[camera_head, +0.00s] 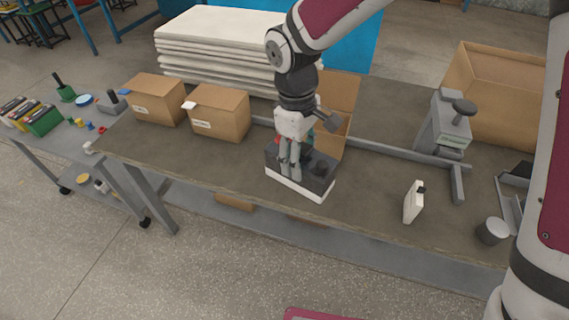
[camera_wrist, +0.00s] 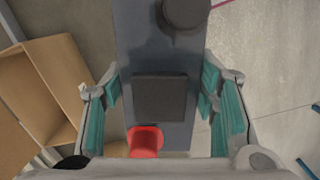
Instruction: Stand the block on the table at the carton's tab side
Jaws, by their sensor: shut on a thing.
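The block (camera_head: 318,176) is dark grey with a white lower band, seen at the table's front edge in the head view. In the wrist view the block (camera_wrist: 160,50) shows a black square, a dark round post and a red cap. My gripper (camera_head: 290,165) points down and is shut on it, with teal pads (camera_wrist: 208,95) at its sides. Whether its underside touches the table is unclear. An open carton (camera_head: 345,95) stands behind my gripper, partly hidden; it also shows in the wrist view (camera_wrist: 40,90). Two closed cartons stand left: one with a blue tab (camera_head: 123,91), one with a white tab (camera_head: 189,104).
The table (camera_head: 230,160) is bare left of the block. White stacked slabs (camera_head: 215,45) lie behind the cartons. A grey rail, a knobbed device (camera_head: 446,125), a small white container (camera_head: 414,202), a grey cylinder (camera_head: 492,231) and a large open box (camera_head: 490,90) are right.

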